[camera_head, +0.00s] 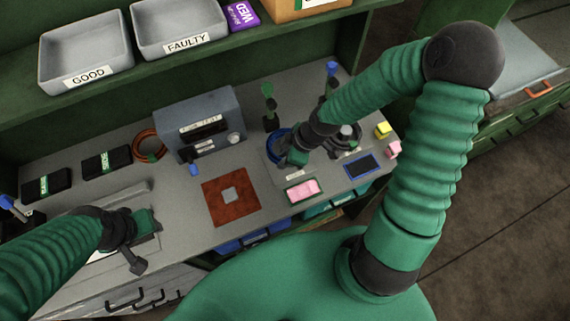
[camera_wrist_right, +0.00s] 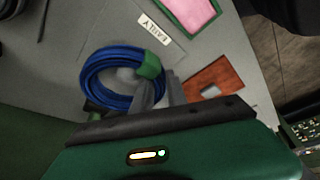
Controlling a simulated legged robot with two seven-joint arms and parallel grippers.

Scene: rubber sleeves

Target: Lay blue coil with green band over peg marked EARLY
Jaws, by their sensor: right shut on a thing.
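The blue coil (camera_wrist_right: 98,68) with its green band (camera_wrist_right: 149,66) is in the jaws of my right gripper (camera_wrist_right: 152,92) in the right wrist view. In the head view the blue coil (camera_head: 272,149) shows partly behind my right gripper (camera_head: 290,153). The EARLY label (camera_wrist_right: 157,30) lies on a grey plate just beyond the coil. A grey shape shows inside the loop; I cannot tell whether it is the peg or a finger, so whether the coil is around the peg is unclear. My left gripper (camera_head: 140,235) is over the left bench, its jaws unclear.
A brown mat (camera_head: 218,208) with a grey square lies left of the plate. A pink block in a green tray (camera_head: 302,190) and a blue-framed pad (camera_head: 362,167) are nearby. A grey machine (camera_head: 200,115) stands behind. GOOD (camera_head: 85,48) and FAULTY (camera_head: 178,25) bins sit on the shelf.

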